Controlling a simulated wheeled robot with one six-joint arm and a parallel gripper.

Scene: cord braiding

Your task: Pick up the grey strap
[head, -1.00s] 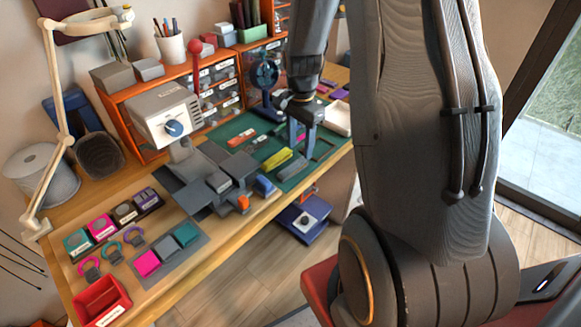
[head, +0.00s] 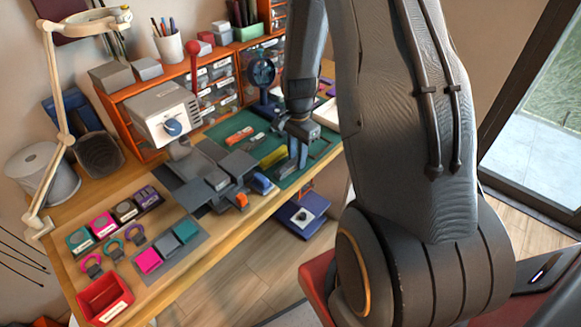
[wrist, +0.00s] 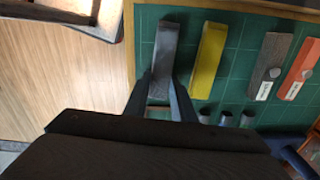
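The grey strap (wrist: 164,58) is a long flat piece on the green mat (wrist: 225,90) in the wrist view. My gripper (wrist: 160,78) is over its near end, with one finger along each long side. The fingertips look very close to its edges, but I cannot tell whether they press on it. In the head view my gripper (head: 298,158) points down at the mat's right part, and the strap is hard to make out there. The strap does not look clearly raised off the mat.
A yellow strap (wrist: 208,60) lies just right of the grey one. Farther right are a labelled grey piece (wrist: 272,65) and a labelled orange piece (wrist: 301,68). Small grey pieces (wrist: 226,118) sit near my right finger. The table's wooden edge (wrist: 129,60) is close on the left.

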